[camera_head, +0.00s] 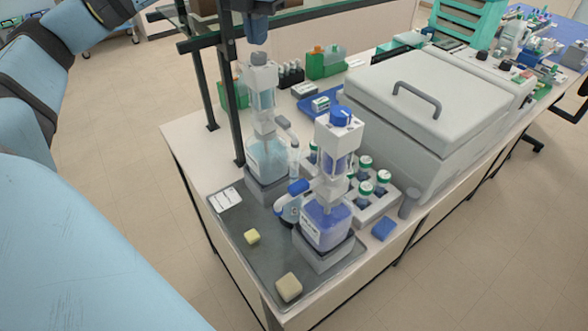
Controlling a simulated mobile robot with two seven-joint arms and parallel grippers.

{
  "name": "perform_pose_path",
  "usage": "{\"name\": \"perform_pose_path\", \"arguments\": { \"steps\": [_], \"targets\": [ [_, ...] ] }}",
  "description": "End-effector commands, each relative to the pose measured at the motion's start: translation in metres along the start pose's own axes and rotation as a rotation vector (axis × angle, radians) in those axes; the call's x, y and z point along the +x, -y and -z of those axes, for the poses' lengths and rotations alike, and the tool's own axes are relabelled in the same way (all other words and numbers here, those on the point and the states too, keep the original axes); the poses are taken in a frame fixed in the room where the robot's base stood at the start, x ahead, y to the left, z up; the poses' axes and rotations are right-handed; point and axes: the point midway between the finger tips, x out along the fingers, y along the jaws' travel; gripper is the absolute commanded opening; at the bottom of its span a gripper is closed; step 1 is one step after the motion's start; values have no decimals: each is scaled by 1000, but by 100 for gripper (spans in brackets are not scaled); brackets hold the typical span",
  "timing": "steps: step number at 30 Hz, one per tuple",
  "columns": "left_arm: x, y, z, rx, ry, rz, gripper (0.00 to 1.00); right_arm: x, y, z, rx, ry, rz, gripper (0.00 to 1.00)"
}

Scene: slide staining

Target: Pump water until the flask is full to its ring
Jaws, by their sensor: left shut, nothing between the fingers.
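A bottle-top dispenser with a pale pump head (262,85) stands on a clear bottle of pale bluish liquid (268,157), near the left end of the bench. My left gripper (257,38) is shut and empty, pointing down just above the top of this pump. I cannot tell if it touches. A slim clear vessel (293,158) stands at the bottle's right side. A small rounded piece with a blue top (289,209) is in front. I cannot tell which of these is the flask, and neither liquid level nor ring is readable. My right gripper is out of view.
A second dispenser with a blue knob (340,116) sits on a bottle of violet liquid (326,222). Both stand on a grey tray (264,272) with two yellowish blocks. A rack of green-capped bottles (377,206) and a large lidded box (420,100) are to the right. A shelf post (230,95) stands left.

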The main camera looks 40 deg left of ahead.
Motion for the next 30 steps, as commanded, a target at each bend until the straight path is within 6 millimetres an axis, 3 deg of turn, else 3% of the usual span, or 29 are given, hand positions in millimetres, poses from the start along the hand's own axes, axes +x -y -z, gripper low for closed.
{"name": "perform_pose_path", "arguments": {
  "steps": [5,18,30],
  "targets": [
    [-8,0,0,0,0,0,0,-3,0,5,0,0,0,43],
    [-50,0,0,0,0,0,0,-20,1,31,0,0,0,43],
    [-50,0,0,0,0,0,0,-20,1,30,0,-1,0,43]
  ]
}}
